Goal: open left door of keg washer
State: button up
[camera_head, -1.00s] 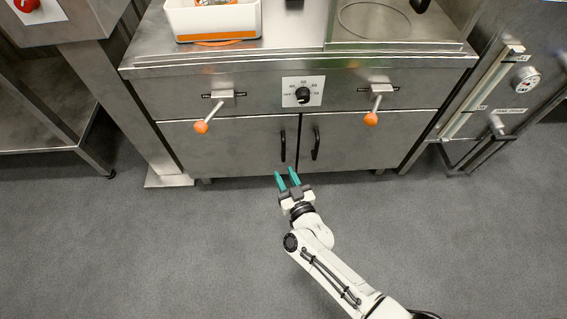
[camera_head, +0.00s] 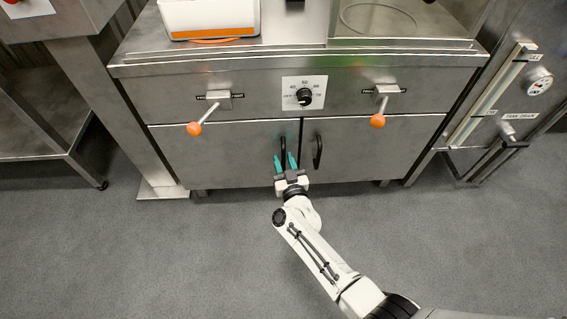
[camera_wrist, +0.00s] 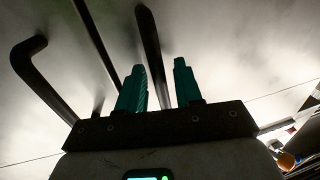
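The keg washer's left door (camera_head: 220,158) is a grey steel panel, shut flush beside the right door (camera_head: 375,150). Its black vertical bar handle (camera_head: 283,146) stands near the centre seam. My gripper (camera_head: 284,159) is in front of the lower end of this handle, its two teal fingers apart and nothing held. In the wrist view the fingers (camera_wrist: 160,82) point at the doors, and the left door's handle (camera_wrist: 149,45) appears between them. I cannot tell how deep the handle sits between the fingers. The right door's handle (camera_wrist: 28,75) is at the left there.
The right door's handle (camera_head: 318,151) is close beside my gripper. Two orange-knobbed levers (camera_head: 194,129) (camera_head: 378,121) stick out above the doors, with a dial (camera_head: 304,97) between them. A steel post (camera_head: 150,150) stands at the left. The grey floor (camera_head: 180,250) in front is clear.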

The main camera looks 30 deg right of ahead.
jog(key=shift+w+d, duration=0.1)
jog(key=shift+w, duration=0.2)
jog(key=shift+c, duration=0.4)
grip_shut()
